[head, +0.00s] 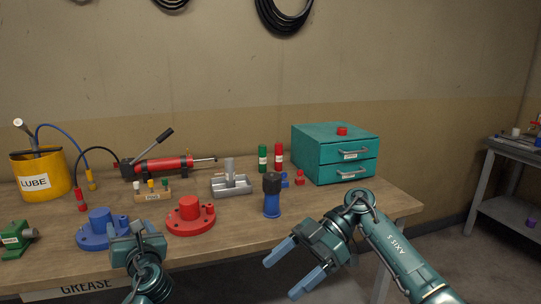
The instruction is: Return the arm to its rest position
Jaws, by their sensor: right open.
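My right gripper (283,268) shows at the lower right, in front of the bench's front edge. Its two blue fingers are spread apart with nothing between them. Its arm comes in from the lower right. My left gripper (133,228) shows at the lower left, in front of the blue flanged part (92,232) on the bench. It is seen from behind, and I cannot tell whether its fingers are apart or closed. The wooden workbench (330,205) lies beyond both grippers.
Open floor lies right of the bench.

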